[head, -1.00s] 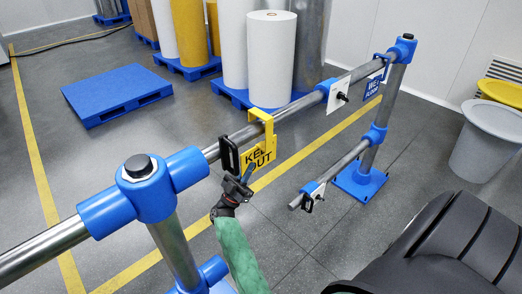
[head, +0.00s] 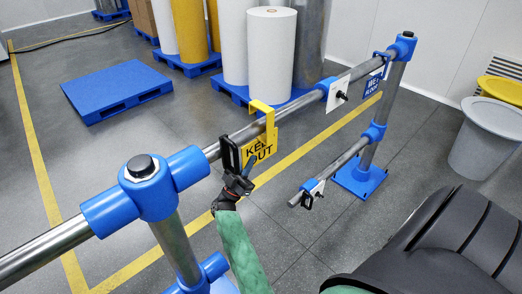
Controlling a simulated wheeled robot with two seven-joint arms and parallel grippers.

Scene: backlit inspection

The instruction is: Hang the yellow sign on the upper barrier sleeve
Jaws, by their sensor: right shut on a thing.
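The yellow sign (head: 268,146) reads KEEP OUT and has a yellow hook at its top. My right gripper (head: 243,174) is shut on the sign's lower left side, by a black handle (head: 230,154). The sign is upright beside the upper rail (head: 238,138). Its hook is at the rail, with its top a little above it; I cannot tell whether it touches. A blue sleeve (head: 326,86) sits on the upper rail, right of and beyond the sign. My left gripper is not in view.
A white plate (head: 338,94) and a blue sign (head: 375,84) hang further along the upper rail. The near post fitting (head: 148,190) stands left of my right gripper. A grey bin (head: 482,140) is at right.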

